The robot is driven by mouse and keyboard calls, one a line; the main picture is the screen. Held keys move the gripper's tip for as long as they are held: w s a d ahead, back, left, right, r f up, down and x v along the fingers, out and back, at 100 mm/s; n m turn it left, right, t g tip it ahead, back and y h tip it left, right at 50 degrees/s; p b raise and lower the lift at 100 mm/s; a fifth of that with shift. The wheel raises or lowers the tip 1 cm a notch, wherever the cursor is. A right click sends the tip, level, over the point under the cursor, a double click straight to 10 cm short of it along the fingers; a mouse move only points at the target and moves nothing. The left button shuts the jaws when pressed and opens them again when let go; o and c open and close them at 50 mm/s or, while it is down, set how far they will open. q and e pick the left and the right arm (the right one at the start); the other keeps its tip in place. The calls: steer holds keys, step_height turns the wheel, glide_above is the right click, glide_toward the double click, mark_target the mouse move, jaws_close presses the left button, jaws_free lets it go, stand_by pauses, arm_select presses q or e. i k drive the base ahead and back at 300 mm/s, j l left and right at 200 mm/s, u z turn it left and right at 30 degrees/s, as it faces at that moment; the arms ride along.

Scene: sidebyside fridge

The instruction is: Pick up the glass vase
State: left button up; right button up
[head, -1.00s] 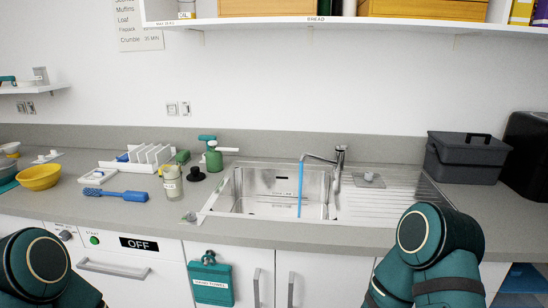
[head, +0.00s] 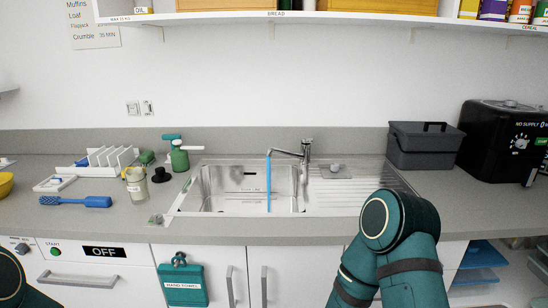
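I see nothing that I can clearly tell as a glass vase. A small clear glass jar (head: 137,187) with pale contents or a label stands upright on the counter, left of the sink; I cannot tell whether it is the vase. Only rounded teal links of my arms show, at the bottom left corner and the lower right. Neither gripper is in the picture.
The sink (head: 232,205) has a running tap (head: 305,152). Left of it are a blue brush (head: 90,201), a dish rack (head: 108,158) and a green spray bottle (head: 179,157). A grey bin (head: 424,147) and black appliance (head: 502,142) stand right. A shelf (head: 300,17) hangs above.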

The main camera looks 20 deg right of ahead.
mark_target(135, 176)
steer(key=i+j, duration=0.2)
steer(key=j, duration=0.15)
steer(key=i+j+z, duration=0.15)
steer(key=i+j, duration=0.25)
steer(key=j, duration=0.25)
steer(key=i+j+z, duration=0.15)
steer(key=j, duration=0.25)
steer(key=i+j, duration=0.2)
steer(key=j, duration=0.15)
steer(key=z, duration=0.05)
